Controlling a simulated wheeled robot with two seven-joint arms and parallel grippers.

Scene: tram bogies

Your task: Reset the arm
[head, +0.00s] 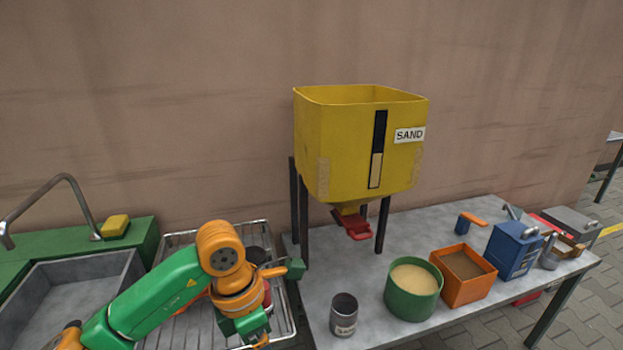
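My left arm, green and orange, comes in from the lower left over the metal drying rack (172,240). Its orange wrist is bent downward near the rack's right side. My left gripper (258,336) is partly hidden by the wrist and cut by the bottom edge, so its opening and anything in it cannot be made out. My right arm and gripper are not in view.
A yellow sand hopper (345,150) stands on dark legs on the grey table (330,270). A dark cup (344,316), a green tub (413,297), an orange box (464,290) and a blue box (514,250) stand there. A sink (75,290) is left.

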